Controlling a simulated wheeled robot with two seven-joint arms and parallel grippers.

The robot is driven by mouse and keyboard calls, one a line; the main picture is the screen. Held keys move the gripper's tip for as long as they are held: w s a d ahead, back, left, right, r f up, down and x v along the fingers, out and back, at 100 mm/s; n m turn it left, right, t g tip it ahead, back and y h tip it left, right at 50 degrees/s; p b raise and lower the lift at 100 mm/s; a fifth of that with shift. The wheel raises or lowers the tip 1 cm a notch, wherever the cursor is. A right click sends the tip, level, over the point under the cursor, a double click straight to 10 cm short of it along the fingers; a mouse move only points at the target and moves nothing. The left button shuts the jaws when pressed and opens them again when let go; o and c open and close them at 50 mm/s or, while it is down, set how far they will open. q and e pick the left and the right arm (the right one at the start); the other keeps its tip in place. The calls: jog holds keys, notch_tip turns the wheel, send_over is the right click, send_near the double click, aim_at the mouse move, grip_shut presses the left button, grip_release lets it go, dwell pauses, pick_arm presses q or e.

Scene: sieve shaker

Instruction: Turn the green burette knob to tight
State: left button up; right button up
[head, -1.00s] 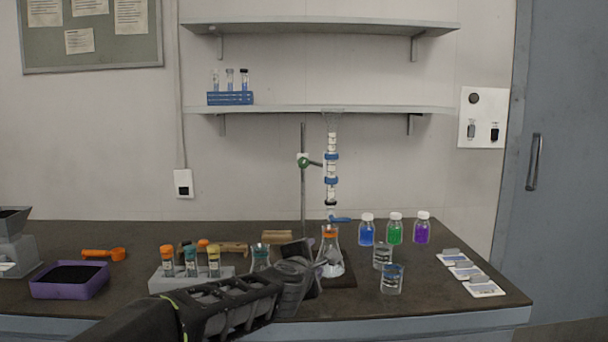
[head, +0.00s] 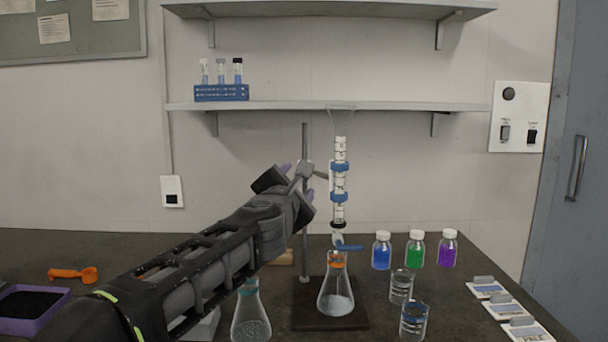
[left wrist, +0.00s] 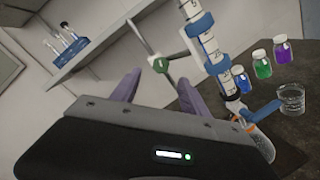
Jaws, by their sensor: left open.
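The burette (head: 339,180) has blue bands and stands upright on the right of the metal stand rod (head: 305,240). My left gripper (head: 303,171) is open, at knob height. Its purple fingers (left wrist: 157,92) show on either side below the knob in the left wrist view, with nothing seen between them. My right gripper is not in view.
A flask with an orange collar (head: 336,290) stands under the burette's blue stopcock handle (head: 348,247). Another flask (head: 250,315) is below my left arm. Blue, green and purple bottles (head: 417,249) and glass beakers (head: 401,286) stand right. A shelf (head: 390,106) runs behind.

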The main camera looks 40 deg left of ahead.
pick_arm(q)
jog(key=x, duration=0.8)
jog(key=shift+c, duration=0.5)
grip_shut()
